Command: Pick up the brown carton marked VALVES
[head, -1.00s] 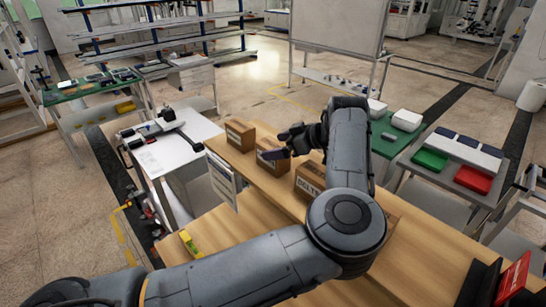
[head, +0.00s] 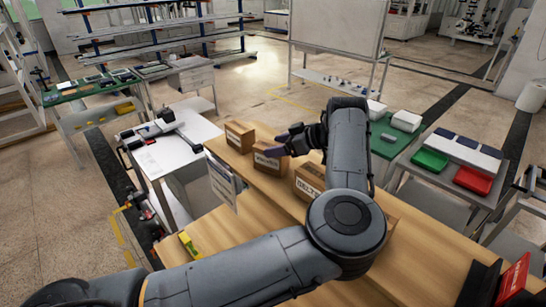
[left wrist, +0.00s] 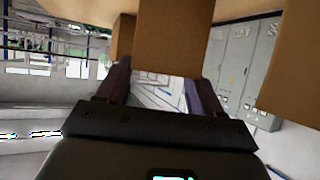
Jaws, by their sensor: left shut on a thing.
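Three brown cartons stand in a row along the wooden bench top. My left gripper (head: 284,147) reaches over the bench and is shut on the middle carton (head: 268,164). Its label is too small to read for sure. In the left wrist view this carton (left wrist: 174,38) sits at top centre, between the two dark fingers (left wrist: 160,92). The far-left carton (head: 239,136) and the right carton (head: 308,181), also labelled, stand on either side; my arm partly covers the right one. My right gripper is not in view.
The wooden bench top (head: 215,228) has clear room in front of the cartons. A yellow-green item (head: 188,245) lies at its left edge. A white table (head: 175,152) stands to the left. Green and red trays (head: 473,180) lie on a table at the right.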

